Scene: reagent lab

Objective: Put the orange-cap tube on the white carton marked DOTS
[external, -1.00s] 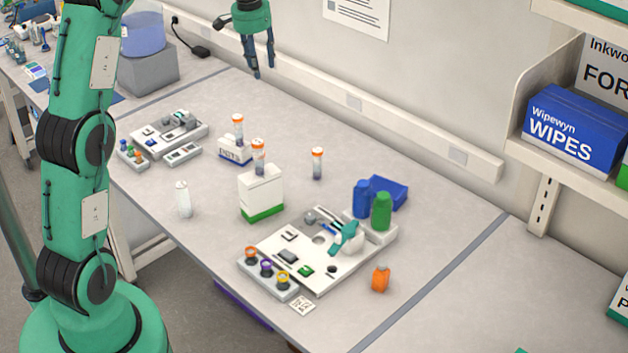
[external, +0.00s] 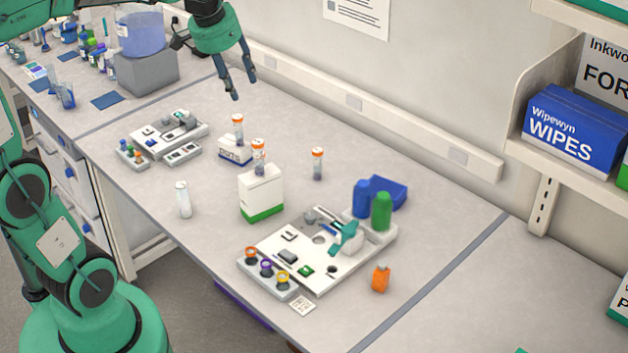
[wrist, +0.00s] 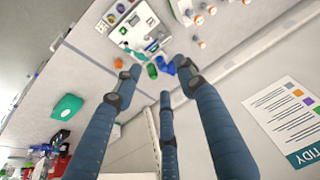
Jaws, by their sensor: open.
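A second (external: 258,158) stands upright on the taller white carton with a green base (external: 261,192). A third (external: 317,163) stands upright on the bench to the right. My gripper (external: 244,90) is open and empty, above the bench behind the DOTS carton. Its spread fingers (wrist: 160,85) fill the wrist view, with orange caps (wrist: 198,20) beyond them.
A white tray board (external: 270,250) with colored vials, blue and green bottles (external: 381,210) and an orange bottle (external: 381,278) stand at the front right. A clear bottle (external: 183,199) stands left. The wall rail (external: 400,125) runs behind. Bench around the third tube is clear.

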